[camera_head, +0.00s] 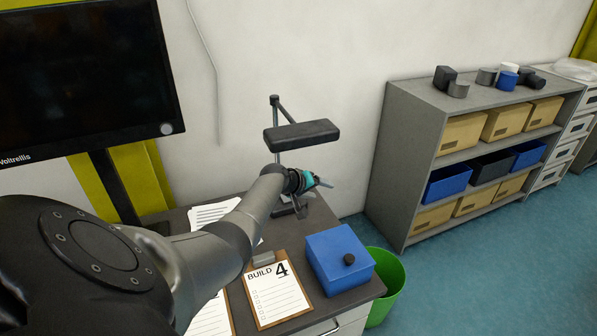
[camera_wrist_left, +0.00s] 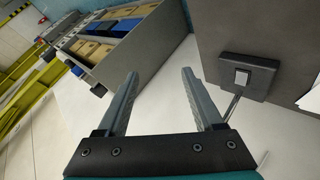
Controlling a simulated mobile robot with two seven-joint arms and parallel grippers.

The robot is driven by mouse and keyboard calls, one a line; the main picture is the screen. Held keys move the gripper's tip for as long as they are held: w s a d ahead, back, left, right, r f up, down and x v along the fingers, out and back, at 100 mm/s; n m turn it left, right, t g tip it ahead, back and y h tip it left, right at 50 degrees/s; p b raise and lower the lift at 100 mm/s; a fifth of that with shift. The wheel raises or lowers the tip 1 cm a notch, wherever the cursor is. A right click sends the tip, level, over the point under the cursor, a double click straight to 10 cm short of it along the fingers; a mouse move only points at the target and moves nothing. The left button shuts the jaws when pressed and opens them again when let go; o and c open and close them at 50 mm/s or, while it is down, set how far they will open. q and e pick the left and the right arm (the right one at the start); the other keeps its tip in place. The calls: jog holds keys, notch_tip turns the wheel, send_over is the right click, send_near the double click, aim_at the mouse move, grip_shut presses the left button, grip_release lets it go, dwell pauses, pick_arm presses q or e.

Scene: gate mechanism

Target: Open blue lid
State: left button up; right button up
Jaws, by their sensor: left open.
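A blue box with a blue lid (camera_head: 338,252) sits at the right front corner of the desk. The blue box cannot be made out in the left wrist view. My right gripper is not in view.
A black lamp (camera_head: 302,134) stands at the back of the desk near my left gripper. A clipboard (camera_head: 275,293) lies left of the box. A green bin (camera_head: 385,285) stands at the desk's right side. A grey shelf (camera_head: 415,165) with several boxes stands farther right. A monitor (camera_head: 80,75) is at left.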

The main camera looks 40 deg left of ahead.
pick_arm(q)
jog(key=p+v, duration=0.4)
jog(key=v, duration=0.8)
jog(key=shift+s+r, duration=0.3)
